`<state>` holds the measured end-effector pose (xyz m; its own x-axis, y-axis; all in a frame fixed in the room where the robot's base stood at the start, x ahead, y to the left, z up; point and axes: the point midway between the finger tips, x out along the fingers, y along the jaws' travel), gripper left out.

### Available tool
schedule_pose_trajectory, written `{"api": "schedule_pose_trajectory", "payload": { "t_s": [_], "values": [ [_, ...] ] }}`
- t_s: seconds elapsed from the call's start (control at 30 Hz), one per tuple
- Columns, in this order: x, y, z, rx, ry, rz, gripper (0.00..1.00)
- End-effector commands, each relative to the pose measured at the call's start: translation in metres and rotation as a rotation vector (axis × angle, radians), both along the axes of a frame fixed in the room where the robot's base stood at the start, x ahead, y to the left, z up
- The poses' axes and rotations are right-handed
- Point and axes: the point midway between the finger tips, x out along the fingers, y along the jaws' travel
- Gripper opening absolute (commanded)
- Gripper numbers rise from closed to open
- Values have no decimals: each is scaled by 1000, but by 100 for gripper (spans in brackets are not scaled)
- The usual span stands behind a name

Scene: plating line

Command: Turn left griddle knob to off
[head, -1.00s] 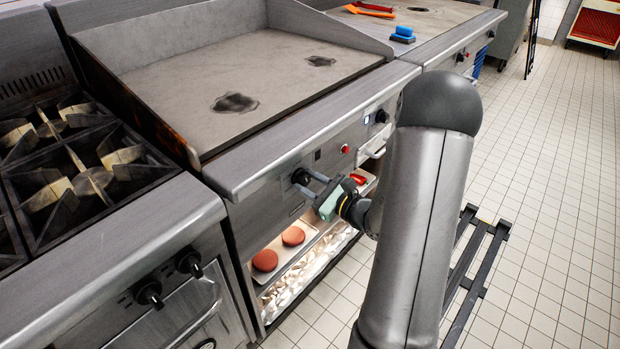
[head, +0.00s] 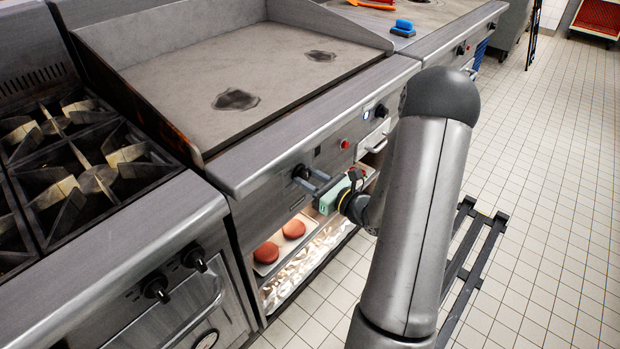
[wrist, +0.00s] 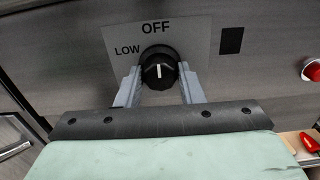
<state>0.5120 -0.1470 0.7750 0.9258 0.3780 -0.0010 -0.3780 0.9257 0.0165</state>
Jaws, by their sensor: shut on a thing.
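The left griddle knob (wrist: 158,72) is black with a white pointer line. In the wrist view the line points nearly straight up at the word OFF on the label plate (wrist: 190,30), with LOW to its left. My gripper (wrist: 160,88) is shut on the knob, one finger on each side. In the head view my gripper (head: 308,181) reaches the same knob (head: 300,171) on the griddle's front panel, below the griddle plate (head: 240,75). The fingers partly cover the knob there.
A red indicator (head: 344,144) and another black knob (head: 381,111) sit to the right on the panel. A lower shelf holds two brown patties (head: 280,240) on a tray. A burner range (head: 80,165) stands at the left.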

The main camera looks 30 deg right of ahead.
Motion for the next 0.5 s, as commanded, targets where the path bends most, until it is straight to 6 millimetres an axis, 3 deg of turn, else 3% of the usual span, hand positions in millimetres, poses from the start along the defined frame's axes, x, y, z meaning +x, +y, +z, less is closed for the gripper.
{"api": "schedule_pose_trajectory", "payload": {
  "t_s": [0.1, 0.13, 0.2, 0.5],
  "values": [
    [4, 2, 6, 1, -16, 6, 12],
    [4, 2, 6, 1, -16, 6, 37],
    [4, 2, 6, 1, -16, 5, 56],
    [1, 0, 2, 0, -7, 2, 56]
  ]
}}
